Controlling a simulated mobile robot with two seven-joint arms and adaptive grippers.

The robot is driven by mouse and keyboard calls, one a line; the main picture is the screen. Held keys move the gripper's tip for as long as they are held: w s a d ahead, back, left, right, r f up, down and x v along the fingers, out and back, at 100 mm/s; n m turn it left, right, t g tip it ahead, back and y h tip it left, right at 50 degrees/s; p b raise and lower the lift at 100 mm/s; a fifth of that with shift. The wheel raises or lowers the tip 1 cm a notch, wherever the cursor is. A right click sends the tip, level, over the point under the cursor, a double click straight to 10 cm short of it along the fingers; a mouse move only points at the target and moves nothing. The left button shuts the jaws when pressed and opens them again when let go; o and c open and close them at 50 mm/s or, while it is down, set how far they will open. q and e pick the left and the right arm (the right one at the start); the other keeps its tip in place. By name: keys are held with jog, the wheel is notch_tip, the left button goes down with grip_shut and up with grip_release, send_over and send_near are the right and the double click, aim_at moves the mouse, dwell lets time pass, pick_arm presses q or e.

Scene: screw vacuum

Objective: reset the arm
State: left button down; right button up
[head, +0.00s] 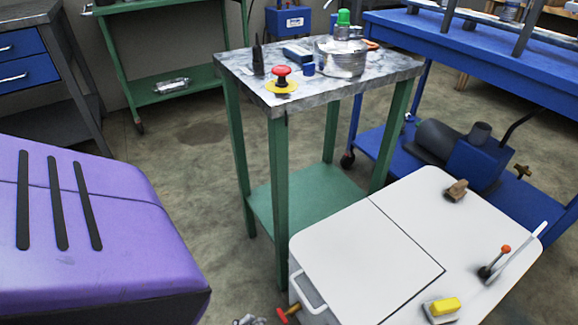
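Neither of my grippers shows in the head view, and I see no clear part of my arms. A small grey metallic piece at the bottom edge is cut off, and I cannot tell what it is. A green-legged table (318,92) stands in the middle with a worn metal top. On it are a red mushroom button on a yellow base (282,78), a round metal vessel (341,60) with a green-capped bottle (344,22) at it, a black upright item (258,60) and small blue items.
A white cabinet (365,255) at front right carries a red-knobbed lever (503,252) and a yellow block (445,307). A purple slotted housing (120,235) fills the front left. A blue bench (480,52) stands at right. Bare floor (205,175) lies between.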

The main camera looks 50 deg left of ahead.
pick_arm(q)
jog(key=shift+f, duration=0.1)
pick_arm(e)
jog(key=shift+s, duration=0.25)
